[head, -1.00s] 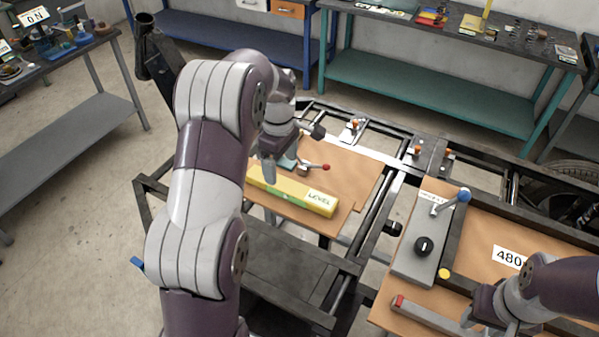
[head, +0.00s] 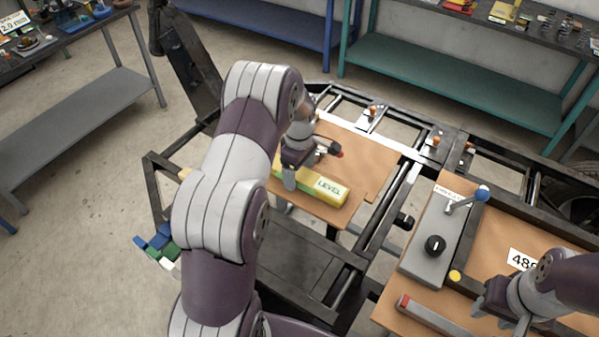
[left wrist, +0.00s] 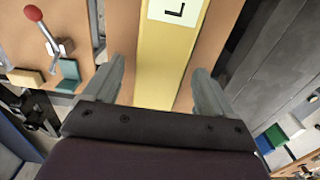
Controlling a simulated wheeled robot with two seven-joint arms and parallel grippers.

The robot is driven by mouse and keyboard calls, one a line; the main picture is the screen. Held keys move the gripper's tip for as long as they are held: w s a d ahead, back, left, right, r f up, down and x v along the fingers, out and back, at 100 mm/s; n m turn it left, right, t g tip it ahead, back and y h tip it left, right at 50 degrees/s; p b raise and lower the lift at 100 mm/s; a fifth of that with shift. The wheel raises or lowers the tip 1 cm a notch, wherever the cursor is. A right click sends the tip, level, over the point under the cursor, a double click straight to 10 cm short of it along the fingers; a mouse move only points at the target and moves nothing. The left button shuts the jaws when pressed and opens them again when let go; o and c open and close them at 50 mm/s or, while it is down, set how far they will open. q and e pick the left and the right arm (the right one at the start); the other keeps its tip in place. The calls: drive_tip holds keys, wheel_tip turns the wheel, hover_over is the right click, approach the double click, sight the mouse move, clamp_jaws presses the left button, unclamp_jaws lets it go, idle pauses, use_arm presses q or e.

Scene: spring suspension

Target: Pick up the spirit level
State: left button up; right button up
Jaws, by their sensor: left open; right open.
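The spirit level (head: 331,190) is a long yellow bar with a "LEVEL" label, lying on a brown board (head: 375,165) in the head view. My left gripper (head: 290,182) is above the level, and my left arm hides the level's left part. In the left wrist view, the level (left wrist: 170,60) runs between the two open fingers of my left gripper (left wrist: 160,92), with nothing clamped. My right gripper (head: 500,312) is at the lower right, over the other brown board; it is open, and I see nothing in it.
A lever with a red knob (left wrist: 33,13) stands beside the level. A grey control box (head: 428,258) with a black dial and a blue-knobbed lever stands to the right. A grey bar with a red end (head: 440,320) lies near my right gripper. Dark frame rails surround the boards.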

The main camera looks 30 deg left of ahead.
use_arm(q)
drive_tip(key=shift+s, duration=0.1)
drive_tip(key=shift+c, duration=0.6)
drive_tip(key=shift+d, duration=0.15)
drive_tip(key=c, duration=1.3)
drive_tip(key=shift+o, duration=0.2)
